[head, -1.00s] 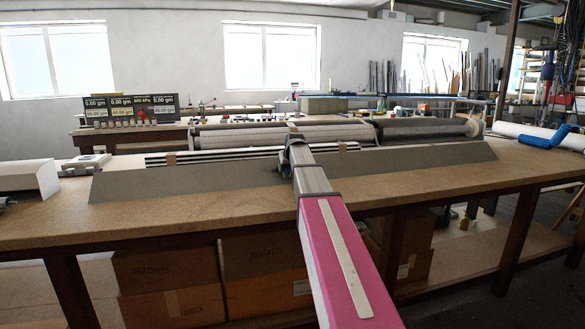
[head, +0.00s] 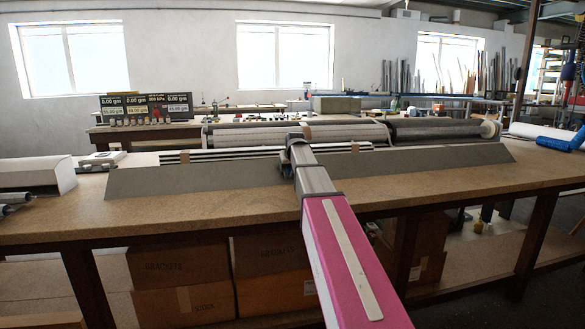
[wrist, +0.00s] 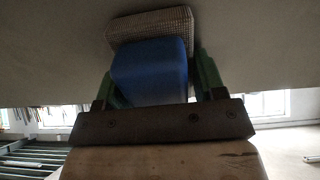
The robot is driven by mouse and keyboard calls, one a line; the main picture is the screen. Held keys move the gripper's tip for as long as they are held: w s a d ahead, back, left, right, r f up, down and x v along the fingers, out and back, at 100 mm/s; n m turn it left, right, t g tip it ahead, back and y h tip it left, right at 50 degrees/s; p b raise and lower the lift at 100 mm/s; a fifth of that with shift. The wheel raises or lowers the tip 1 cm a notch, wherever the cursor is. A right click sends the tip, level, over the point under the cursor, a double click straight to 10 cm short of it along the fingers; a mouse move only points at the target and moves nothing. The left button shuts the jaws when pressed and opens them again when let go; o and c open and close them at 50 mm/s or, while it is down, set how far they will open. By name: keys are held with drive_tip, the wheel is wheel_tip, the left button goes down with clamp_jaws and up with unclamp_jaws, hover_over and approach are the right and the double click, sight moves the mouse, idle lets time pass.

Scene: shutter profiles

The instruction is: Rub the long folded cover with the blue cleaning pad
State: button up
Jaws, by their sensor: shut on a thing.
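The long folded cover (head: 430,168) is a long, low grey strip with sloping sides, lying across the bench in the head view. In the wrist view its grey surface (wrist: 50,55) fills the upper part. My gripper (wrist: 155,75) is shut on the blue cleaning pad (wrist: 150,65), with one green finger on each side of the blue block. The pad's pale woven face (wrist: 150,24) is against or very close to the cover; I cannot tell how firmly. In the head view my arm hides most of the pad, near the cover's middle.
The cover lies on a brown workbench (head: 60,212). Behind it are striped profiles (head: 220,156) and long rolls (head: 430,130). A white box-like piece (head: 40,174) stands at the left, a blue object (head: 560,140) at the far right. The bench front is clear.

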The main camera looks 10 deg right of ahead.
sight(275, 170)
drive_tip(key=shift+a, duration=3.2)
drive_tip(key=shift+s, duration=0.1)
drive_tip(key=shift+v, duration=2.9)
drive_tip(key=shift+r, duration=0.1)
drive_tip(key=v, duration=0.3)
drive_tip(key=shift+x, duration=3.65)
